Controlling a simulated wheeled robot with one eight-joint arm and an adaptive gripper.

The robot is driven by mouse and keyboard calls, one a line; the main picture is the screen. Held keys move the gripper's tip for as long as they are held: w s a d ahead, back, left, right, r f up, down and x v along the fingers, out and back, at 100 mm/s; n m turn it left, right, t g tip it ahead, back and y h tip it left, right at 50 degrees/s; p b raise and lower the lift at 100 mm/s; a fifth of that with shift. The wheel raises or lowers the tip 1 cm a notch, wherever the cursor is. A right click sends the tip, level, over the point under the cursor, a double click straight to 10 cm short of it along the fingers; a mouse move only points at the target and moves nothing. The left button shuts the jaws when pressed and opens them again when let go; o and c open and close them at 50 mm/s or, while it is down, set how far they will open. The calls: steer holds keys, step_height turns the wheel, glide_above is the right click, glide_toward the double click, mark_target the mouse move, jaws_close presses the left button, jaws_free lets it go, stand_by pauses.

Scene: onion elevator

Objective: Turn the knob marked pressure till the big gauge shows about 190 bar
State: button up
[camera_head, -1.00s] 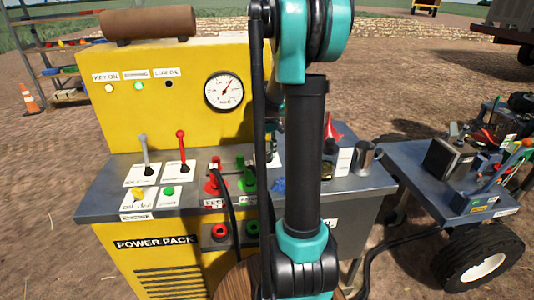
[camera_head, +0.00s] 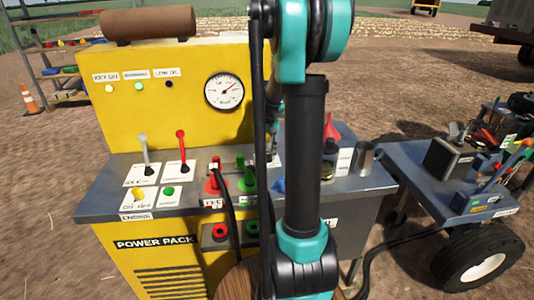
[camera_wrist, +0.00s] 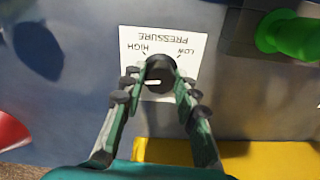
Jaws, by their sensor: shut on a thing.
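The black pressure knob (camera_wrist: 157,73) with a white pointer mark sits on a white label (camera_wrist: 187,48) reading PRESSURE, LOW and HIGH, upside down in the wrist view. My gripper (camera_wrist: 159,86) is shut on the knob, one green-and-black finger on each side. The pointer mark lies roughly level across that picture. The big gauge (camera_head: 224,91) is on the yellow panel in the head view. Its needle points up and to the right; the numbers are too small to read. In the head view my arm hides the knob.
A green fitting (camera_wrist: 292,36) is near the knob, and part of a red thing (camera_wrist: 10,130) shows at left. On the grey bench stand a red-topped lever (camera_head: 181,150), a grey lever (camera_head: 144,150) and a metal cup (camera_head: 363,158).

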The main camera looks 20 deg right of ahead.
mark_target(267, 154)
steer(key=o, duration=1.2)
steer(key=shift+c, duration=0.2)
steer(key=shift+r, duration=0.1)
step_height(267, 154, up, 12)
